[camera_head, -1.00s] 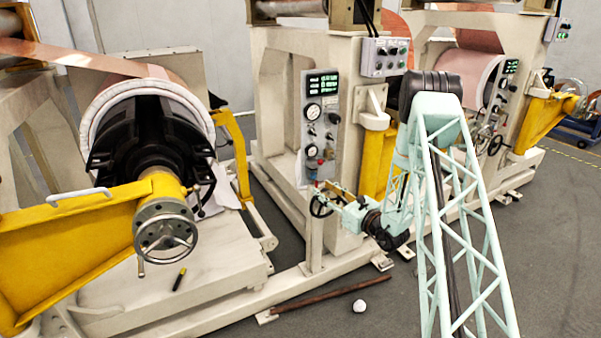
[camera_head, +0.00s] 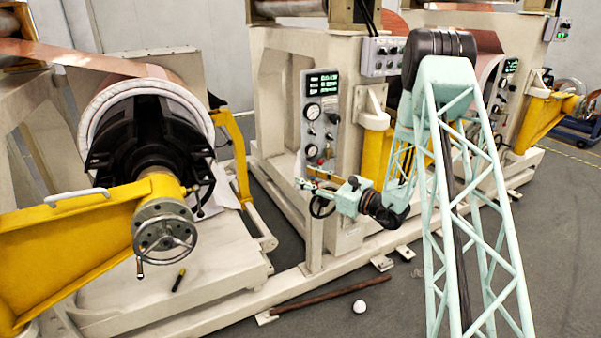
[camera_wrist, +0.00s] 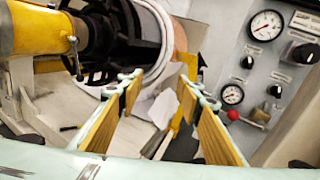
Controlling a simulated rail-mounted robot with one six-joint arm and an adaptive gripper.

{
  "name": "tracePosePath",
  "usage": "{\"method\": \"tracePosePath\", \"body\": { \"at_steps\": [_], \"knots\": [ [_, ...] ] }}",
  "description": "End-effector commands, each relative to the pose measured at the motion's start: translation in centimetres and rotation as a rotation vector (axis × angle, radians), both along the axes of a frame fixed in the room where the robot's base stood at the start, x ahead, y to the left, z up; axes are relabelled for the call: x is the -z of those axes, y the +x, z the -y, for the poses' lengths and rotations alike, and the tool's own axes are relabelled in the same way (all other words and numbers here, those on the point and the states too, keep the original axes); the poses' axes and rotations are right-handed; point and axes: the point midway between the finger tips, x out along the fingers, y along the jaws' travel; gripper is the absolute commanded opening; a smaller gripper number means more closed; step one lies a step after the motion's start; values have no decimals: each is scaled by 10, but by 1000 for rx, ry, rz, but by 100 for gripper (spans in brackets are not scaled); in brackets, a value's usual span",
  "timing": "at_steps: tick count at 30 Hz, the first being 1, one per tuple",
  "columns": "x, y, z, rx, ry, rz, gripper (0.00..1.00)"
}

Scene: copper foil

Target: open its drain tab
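My gripper (camera_head: 303,184) is in front of the lower part of a grey gauge panel (camera_head: 321,125) on the middle machine. In the wrist view my gripper (camera_wrist: 158,84) is open and empty, its two yellow-padded fingers wide apart. The panel (camera_wrist: 284,75) lies to the right of the fingers there, apart from them. A small brass-coloured fitting (camera_wrist: 260,115), possibly the drain tab, is low on the panel beside a red knob (camera_wrist: 233,115). I cannot tell for sure which part is the drain tab.
A copper foil roll with a handwheel (camera_head: 164,234) and yellow arm (camera_head: 70,250) stands at left. A handwheel (camera_head: 321,204) is close by my gripper. A brown bar (camera_head: 320,297) and a white ball (camera_head: 359,306) lie on the floor.

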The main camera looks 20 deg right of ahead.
Motion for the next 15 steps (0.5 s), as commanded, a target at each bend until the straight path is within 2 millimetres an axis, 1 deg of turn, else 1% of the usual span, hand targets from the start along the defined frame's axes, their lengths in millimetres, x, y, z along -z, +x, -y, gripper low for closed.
{"method": "tracePosePath", "body": {
  "at_steps": [1,7,15],
  "knots": [
    [-6,-1,-5,-12,-6,3,33],
    [-21,-8,-25,-60,-30,8,33],
    [-38,-18,-48,-117,-56,14,33]
  ]
}}
